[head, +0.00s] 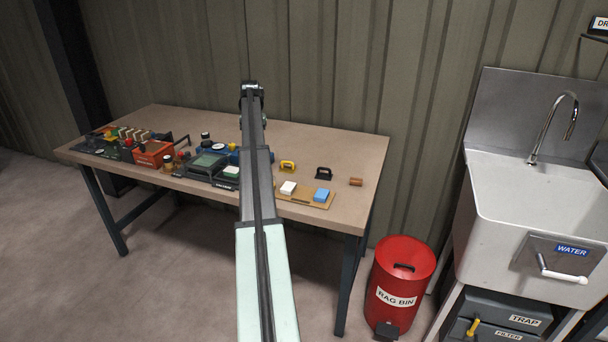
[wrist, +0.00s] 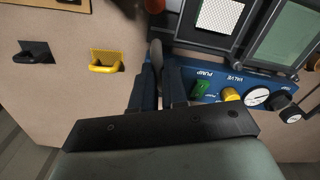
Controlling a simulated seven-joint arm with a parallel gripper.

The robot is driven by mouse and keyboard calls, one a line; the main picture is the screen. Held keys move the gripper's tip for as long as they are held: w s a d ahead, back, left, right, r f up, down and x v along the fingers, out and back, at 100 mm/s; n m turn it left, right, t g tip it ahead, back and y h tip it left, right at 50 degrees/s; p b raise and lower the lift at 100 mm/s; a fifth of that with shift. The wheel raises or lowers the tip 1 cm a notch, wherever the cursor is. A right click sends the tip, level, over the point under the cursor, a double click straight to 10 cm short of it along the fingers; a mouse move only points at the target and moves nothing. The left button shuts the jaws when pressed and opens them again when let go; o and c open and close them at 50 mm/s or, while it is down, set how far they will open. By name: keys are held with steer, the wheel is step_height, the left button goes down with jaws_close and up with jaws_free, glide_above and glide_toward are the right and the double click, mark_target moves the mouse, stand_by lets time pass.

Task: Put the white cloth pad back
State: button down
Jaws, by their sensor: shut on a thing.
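My gripper (wrist: 160,92) shows in the wrist view, its two dark fingers closed above the table. They are shut on a thin grey thing (wrist: 155,52), seen nearly edge-on; I cannot tell whether it is the white cloth pad. In the head view my arm hides the fingers and what they hold. A white textured square (wrist: 218,14) sits in a dark case near a green screen (wrist: 288,38). Which white thing is the cloth pad is unclear.
A blue pump panel (wrist: 212,78) with a gauge and knobs is close to my fingers. A yellow handle (wrist: 106,62) and a black handle (wrist: 36,52) stand on the table (head: 345,145). A red rag bin (head: 402,270) and a sink (head: 530,190) are at right.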

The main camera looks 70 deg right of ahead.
steer(key=s+d+m, duration=0.2)
steer(key=s+d, duration=0.1)
steer(key=s, duration=0.6)
steer(key=s+d+m, duration=0.2)
steer(key=s+d, duration=0.2)
steer(key=s, duration=0.4)
steer(key=f, duration=0.9)
steer(key=shift+s+f, duration=0.2)
steer(key=shift+s, duration=0.1)
steer(key=shift+f, duration=0.1)
steer(key=c, duration=1.2)
jaws_free()
steer(key=shift+o, duration=0.2)
step_height(320, 180, up, 12)
